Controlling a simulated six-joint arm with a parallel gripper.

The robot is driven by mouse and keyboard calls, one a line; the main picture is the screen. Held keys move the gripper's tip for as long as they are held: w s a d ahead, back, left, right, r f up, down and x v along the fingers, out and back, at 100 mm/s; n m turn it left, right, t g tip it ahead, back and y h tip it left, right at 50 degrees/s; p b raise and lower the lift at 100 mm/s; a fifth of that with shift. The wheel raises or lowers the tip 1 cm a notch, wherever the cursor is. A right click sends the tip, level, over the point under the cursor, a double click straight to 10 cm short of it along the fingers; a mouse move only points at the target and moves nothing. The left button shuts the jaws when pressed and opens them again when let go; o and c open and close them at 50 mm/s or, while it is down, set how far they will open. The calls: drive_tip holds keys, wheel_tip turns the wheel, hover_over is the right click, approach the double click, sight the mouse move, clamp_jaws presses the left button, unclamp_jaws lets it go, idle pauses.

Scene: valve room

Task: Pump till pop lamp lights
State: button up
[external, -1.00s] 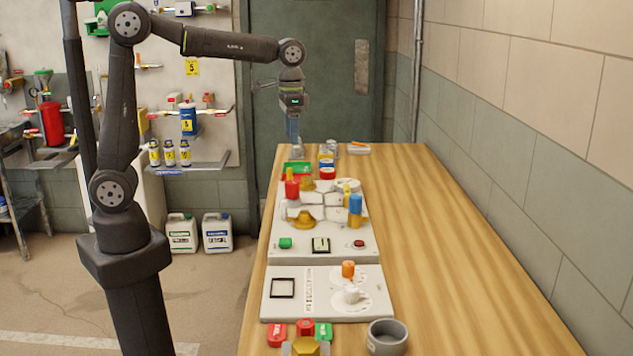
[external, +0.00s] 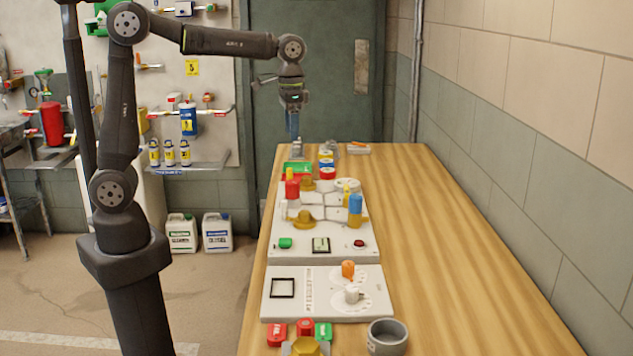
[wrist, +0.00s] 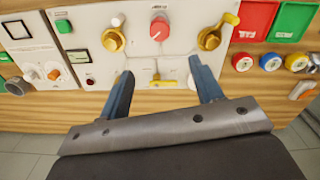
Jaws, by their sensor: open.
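A white panel (external: 343,252) lies on the wooden bench. Along its near edge are a green button (external: 285,243), a small gauge window (external: 321,245) and a small dark red round lamp (external: 359,243) that looks unlit. Further back it carries gold knobs, a red knob and a blue cylinder (external: 355,205). No part is readably marked as the pump. My gripper (wrist: 165,82) is open and empty, raised beyond the panel near the bench's far end.
A second white panel (external: 280,312) with orange and white knobs lies nearer. A grey cup (external: 388,337) stands at the front. Red (wrist: 257,20) and green (wrist: 294,20) trays and several coloured caps are right in the wrist view. The bench's right side is clear.

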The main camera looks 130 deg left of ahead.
sight(292, 182)
drive_tip(key=f+n, duration=0.2)
drive_tip(key=f, duration=0.3)
drive_tip(key=f+n, duration=0.2)
drive_tip(key=f, duration=0.4)
drive_tip(key=f+n, duration=0.3)
drive_tip(key=f, duration=0.3)
drive_tip(key=shift+d+f, duration=0.2)
drive_tip(key=shift+f, duration=0.05)
drive_tip(key=shift+c, duration=0.2)
drive_tip(key=c, duration=1)
drive_tip(key=shift+o, duration=0.2)
